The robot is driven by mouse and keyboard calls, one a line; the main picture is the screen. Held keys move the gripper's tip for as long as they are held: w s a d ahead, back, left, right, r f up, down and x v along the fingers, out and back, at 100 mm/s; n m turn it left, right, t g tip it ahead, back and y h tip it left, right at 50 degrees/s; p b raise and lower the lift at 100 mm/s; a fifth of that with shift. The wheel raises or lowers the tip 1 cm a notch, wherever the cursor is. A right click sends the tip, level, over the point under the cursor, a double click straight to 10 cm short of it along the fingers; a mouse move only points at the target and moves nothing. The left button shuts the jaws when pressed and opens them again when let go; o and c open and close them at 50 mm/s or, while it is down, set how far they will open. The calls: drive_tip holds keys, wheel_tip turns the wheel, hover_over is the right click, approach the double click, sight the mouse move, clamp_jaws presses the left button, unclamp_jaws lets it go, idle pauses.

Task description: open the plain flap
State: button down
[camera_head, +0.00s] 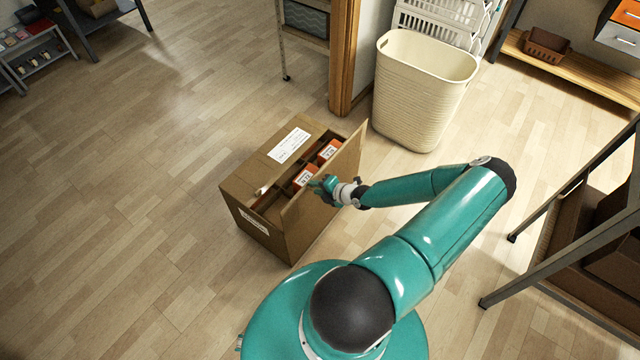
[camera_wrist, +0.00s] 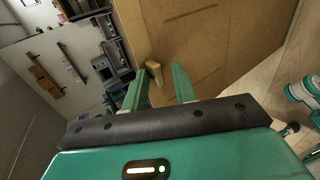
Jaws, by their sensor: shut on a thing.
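A brown cardboard box (camera_head: 262,222) stands on the floor in front of me. Its plain flap (camera_head: 347,158) stands up steeply along the box's right side, and the inside shows beside it. My gripper (camera_head: 323,185) is at the flap's upper edge, shut on it. In the wrist view, my gripper's two green fingers (camera_wrist: 160,88) are at the edge of the brown flap (camera_wrist: 215,45). A small tan tab (camera_wrist: 154,72) shows between the fingers; I cannot tell what it belongs to. The exact contact is hard to see.
Orange packets (camera_head: 304,178) with white labels lie inside the box. A white label (camera_head: 289,145) lies on the flat left part of its top. A cream basket (camera_head: 418,95) stands behind, beside a wooden post (camera_head: 343,55). A metal-framed shelf (camera_head: 560,255) is at right. Floor at left is clear.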

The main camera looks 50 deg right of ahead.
drive_tip(key=shift+t, duration=0.3)
drive_tip(key=s+f, duration=0.2)
drive_tip(key=s, duration=0.1)
drive_tip(key=shift+s+d+f, duration=0.1)
drive_tip(key=shift+s+f, duration=0.05)
drive_tip(key=shift+f, duration=0.1)
drive_tip(key=c, duration=2.2)
unclamp_jaws()
drive_tip(key=shift+s+f, duration=0.15)
drive_tip(key=shift+s, duration=0.2)
drive_tip(key=c, duration=1.2)
unclamp_jaws()
drive_tip(key=shift+d, duration=0.1)
drive_tip(key=shift+c, duration=0.4)
drive_tip(key=shift+c, duration=0.4)
